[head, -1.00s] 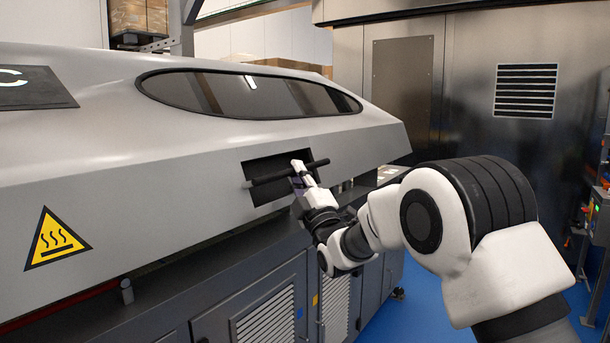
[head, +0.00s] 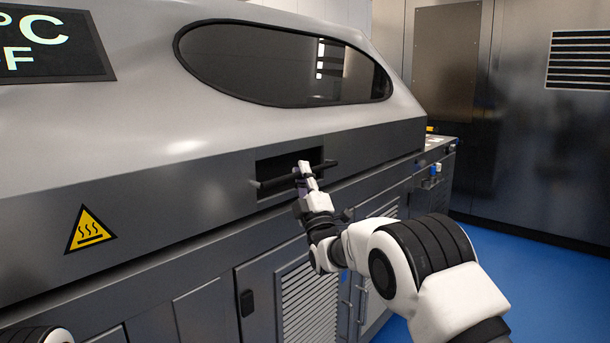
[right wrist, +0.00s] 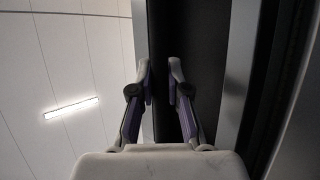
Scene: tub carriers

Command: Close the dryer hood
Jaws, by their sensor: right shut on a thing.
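The grey dryer hood (head: 150,120) fills the left and middle of the head view, with a dark oval window (head: 285,65). Its lower edge is down close to the dark base cabinet (head: 200,312); I cannot tell whether they touch. A black bar handle (head: 272,182) crosses a recess in the hood's front face. My right gripper (head: 306,172) is shut on this handle, near its middle. Its two fingers also show in the right wrist view (right wrist: 161,78), over a dark surface. My left gripper is out of view.
A hot-surface warning sign (head: 90,230) and a display panel (head: 50,45) are on the hood. Vented doors (head: 308,305) are below. A steel wall (head: 520,140) stands behind at the right. Blue floor (head: 520,270) is clear at the right.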

